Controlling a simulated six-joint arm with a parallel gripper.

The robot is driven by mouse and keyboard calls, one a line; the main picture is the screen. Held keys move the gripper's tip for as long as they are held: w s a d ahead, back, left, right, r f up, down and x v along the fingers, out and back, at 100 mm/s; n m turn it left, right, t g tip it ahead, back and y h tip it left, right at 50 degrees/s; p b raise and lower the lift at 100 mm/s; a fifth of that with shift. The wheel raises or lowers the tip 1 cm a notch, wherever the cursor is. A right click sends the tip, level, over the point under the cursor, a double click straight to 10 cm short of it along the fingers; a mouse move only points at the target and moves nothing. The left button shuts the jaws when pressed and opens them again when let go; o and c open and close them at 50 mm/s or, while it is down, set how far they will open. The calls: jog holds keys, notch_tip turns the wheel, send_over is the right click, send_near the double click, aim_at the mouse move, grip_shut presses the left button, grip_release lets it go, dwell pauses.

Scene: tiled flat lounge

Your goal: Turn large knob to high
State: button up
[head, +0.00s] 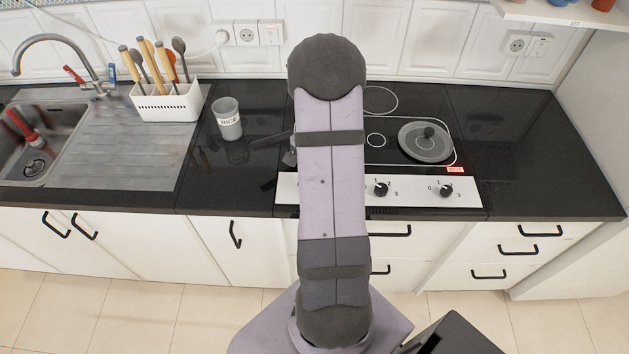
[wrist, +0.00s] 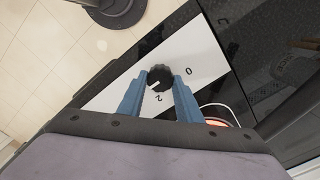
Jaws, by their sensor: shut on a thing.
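In the wrist view, the two blue fingers of my gripper (wrist: 161,80) are shut on a black round knob (wrist: 160,75), one finger on each side. The knob sits on the white stove panel (wrist: 108,91). A white mark on the knob faces the lower left of the picture. The printed 0 shows to its right and the 2 below it. In the head view, my arm hides my gripper and this knob. Two other black knobs, a middle one (head: 381,188) and a right one (head: 446,190), show on the panel. I cannot tell their sizes apart.
A grey round lid or pan (head: 426,142) sits on the black cooktop (head: 352,155). A cup marked RICE (head: 227,118) stands left of the cooktop. A white utensil holder (head: 168,104) and a sink (head: 40,135) are further left. The counter at right is clear.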

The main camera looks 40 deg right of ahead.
dwell(0.4)
jog(key=o, duration=1)
jog(key=shift+o, duration=0.2)
jog(key=shift+r, duration=0.1)
jog(key=shift+r+b, duration=1)
jog(key=shift+r, duration=2.65)
